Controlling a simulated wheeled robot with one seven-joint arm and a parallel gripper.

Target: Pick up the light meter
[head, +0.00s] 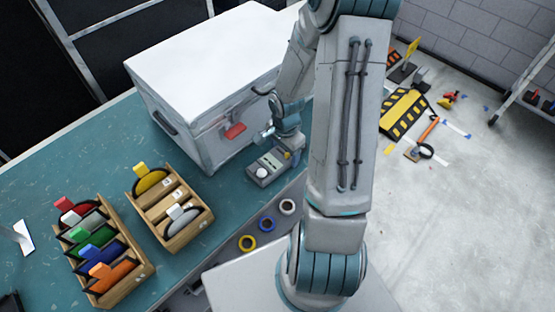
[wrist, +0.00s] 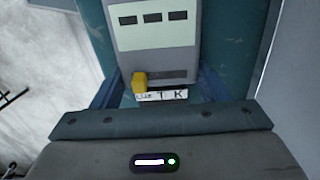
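The light meter (head: 266,168) is a small grey box with a white dome, lying on the teal workbench beside the white case. In the wrist view the light meter (wrist: 158,30) shows a pale panel with dark windows, a yellow knob and a label strip at its near end. My gripper (wrist: 160,84) is open, with one blue finger on each side of the meter's near end. Strips of teal show between the fingers and the label end, so I see no grip. In the head view my gripper (head: 288,149) is low over the meter's right end, and its fingertips are hard to make out.
The large white case (head: 205,100) with a red latch stands close behind the meter. Two wooden racks (head: 178,232) with coloured discs stand to the left on the workbench (head: 115,135). Tape rolls (head: 267,224) hang at the bench's front side. Striped ramps (head: 404,112) lie on the floor at right.

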